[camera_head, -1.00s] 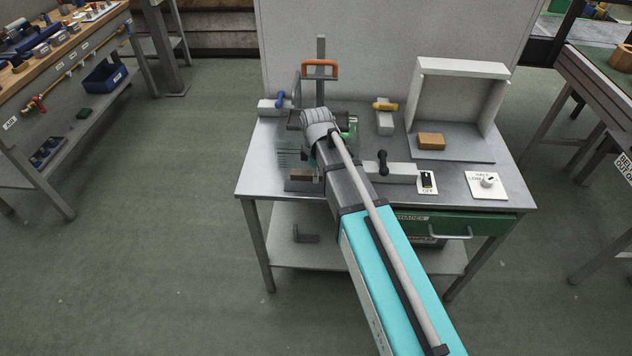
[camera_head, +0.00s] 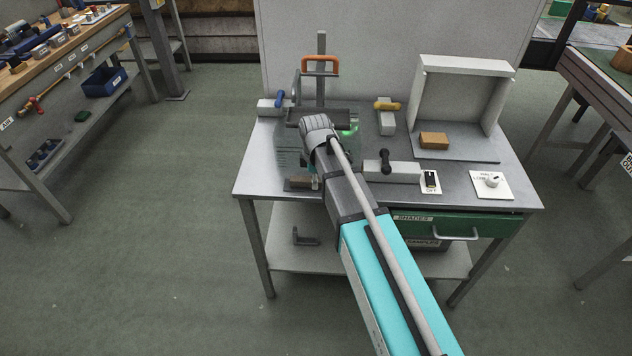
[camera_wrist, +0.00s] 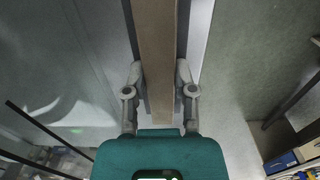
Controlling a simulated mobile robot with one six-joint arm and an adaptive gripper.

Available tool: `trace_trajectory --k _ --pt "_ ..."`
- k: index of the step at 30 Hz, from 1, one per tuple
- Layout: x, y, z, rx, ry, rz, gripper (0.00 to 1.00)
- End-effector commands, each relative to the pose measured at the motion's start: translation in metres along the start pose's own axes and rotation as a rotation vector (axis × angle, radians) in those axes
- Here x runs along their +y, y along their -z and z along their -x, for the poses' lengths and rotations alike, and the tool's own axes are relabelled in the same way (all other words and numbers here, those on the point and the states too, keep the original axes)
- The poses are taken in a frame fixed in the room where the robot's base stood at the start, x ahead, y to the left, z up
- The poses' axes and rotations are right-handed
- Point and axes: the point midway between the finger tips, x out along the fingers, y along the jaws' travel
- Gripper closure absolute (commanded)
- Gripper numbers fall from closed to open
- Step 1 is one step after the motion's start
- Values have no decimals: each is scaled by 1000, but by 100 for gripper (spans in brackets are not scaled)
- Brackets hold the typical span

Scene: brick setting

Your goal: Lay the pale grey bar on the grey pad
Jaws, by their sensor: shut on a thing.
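My gripper (camera_wrist: 159,85) is shut on a long bar (camera_wrist: 158,45), which runs between its two fingers up to the top edge of the wrist view. The bar looks grey-brown in this light; I take it for the pale grey bar. In the head view my wrist hides most of the gripper, at the left part of the bench in front of a clear-sided fixture (camera_head: 290,150). A small brownish piece shows low beside it; I cannot tell if it is the bar's end. I cannot make out the grey pad with certainty.
The metal bench (camera_head: 262,178) carries a white open frame (camera_head: 465,66) on a grey plate (camera_head: 470,155), with a tan block (camera_head: 433,140).

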Motion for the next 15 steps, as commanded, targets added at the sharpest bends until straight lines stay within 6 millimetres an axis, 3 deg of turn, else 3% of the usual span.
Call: trace_trajectory --k 10,11,15 --pt "0 0 -4 0 0 0 100" --pt "0 0 -3 0 0 0 62" --pt "0 0 -2 0 0 0 36"
